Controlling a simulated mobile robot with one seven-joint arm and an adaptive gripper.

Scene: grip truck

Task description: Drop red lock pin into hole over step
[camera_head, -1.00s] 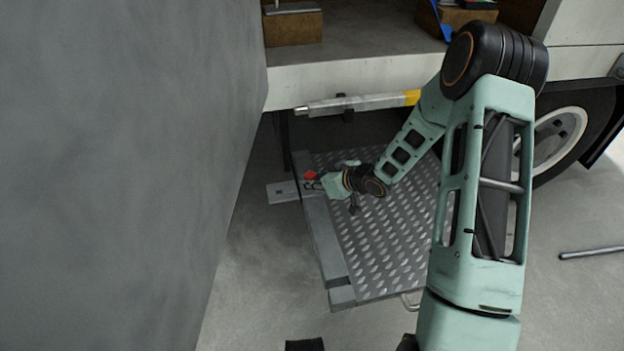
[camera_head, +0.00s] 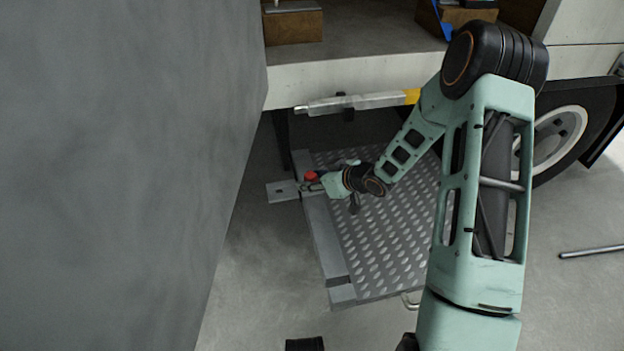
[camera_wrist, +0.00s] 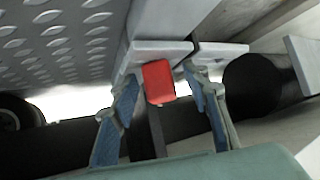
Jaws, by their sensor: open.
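The red lock pin (camera_head: 311,177) shows as a red head at the upper left corner of the diamond-plate step (camera_head: 385,240), beside a flat grey plate (camera_head: 281,192). My gripper (camera_head: 314,186) is right at the pin. In the wrist view, the red head (camera_wrist: 158,82) lies between the two blue-padded fingers of my gripper (camera_wrist: 162,76). The fingers are open, with gaps on both sides of the head. The pin's shaft and the hole are hidden, so I cannot tell how deep the pin sits.
The truck bed edge (camera_head: 350,75) and a silver-yellow bar (camera_head: 360,103) lie above the step. A grey wall (camera_head: 120,170) stands close on the left. A wheel (camera_head: 562,135) is at the right. A loose rod (camera_head: 592,252) lies on the open floor.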

